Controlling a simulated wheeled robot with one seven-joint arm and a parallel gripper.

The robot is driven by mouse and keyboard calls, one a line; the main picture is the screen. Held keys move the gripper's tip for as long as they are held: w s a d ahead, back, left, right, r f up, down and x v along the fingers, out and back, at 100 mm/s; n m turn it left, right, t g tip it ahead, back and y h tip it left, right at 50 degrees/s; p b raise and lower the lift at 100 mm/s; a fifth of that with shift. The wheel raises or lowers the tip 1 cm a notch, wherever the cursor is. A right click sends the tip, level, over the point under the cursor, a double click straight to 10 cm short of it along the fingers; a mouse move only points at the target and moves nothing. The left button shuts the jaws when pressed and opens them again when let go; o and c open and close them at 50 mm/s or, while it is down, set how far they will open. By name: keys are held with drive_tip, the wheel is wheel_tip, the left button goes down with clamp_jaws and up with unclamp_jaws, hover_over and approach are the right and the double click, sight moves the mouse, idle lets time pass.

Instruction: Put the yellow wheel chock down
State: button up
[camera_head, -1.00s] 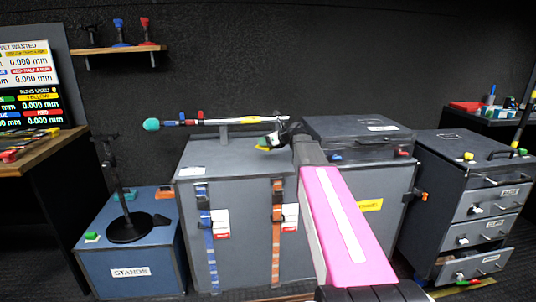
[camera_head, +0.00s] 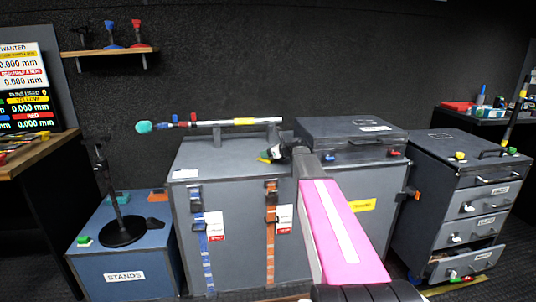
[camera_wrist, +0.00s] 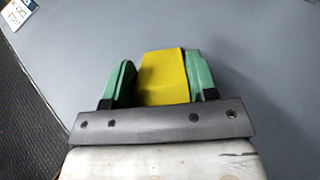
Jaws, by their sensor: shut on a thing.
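The yellow wheel chock (camera_wrist: 163,76) sits between the two green fingers of my gripper (camera_wrist: 161,82) in the wrist view. The fingers are shut on it. Below it in that view is a plain grey surface, and I cannot tell whether the chock touches it. In the head view my gripper (camera_head: 268,156) is over the top of the large grey case (camera_head: 215,158), left of the flat closed case. Only a little yellow of the chock shows there, and my arm hides part of the gripper.
A flat dark case (camera_head: 350,135) stands right of my gripper. A boom pole (camera_head: 215,123) with a teal tip lies on supports at the back. A blue stands case (camera_head: 125,273) with a black stand is left. A drawer cabinet (camera_head: 455,190) is right. The case top's left part is clear.

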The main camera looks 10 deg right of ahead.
drive_tip(key=shift+f, duration=0.1)
drive_tip(key=o, duration=1)
drive_tip(key=shift+c, duration=0.2)
drive_tip(key=shift+s+d+r, duration=0.1)
drive_tip(key=shift+r, duration=0.1)
drive_tip(key=v, duration=1.1)
drive_tip(key=shift+s+d+r, duration=0.2)
drive_tip(key=shift+s+d, duration=0.05)
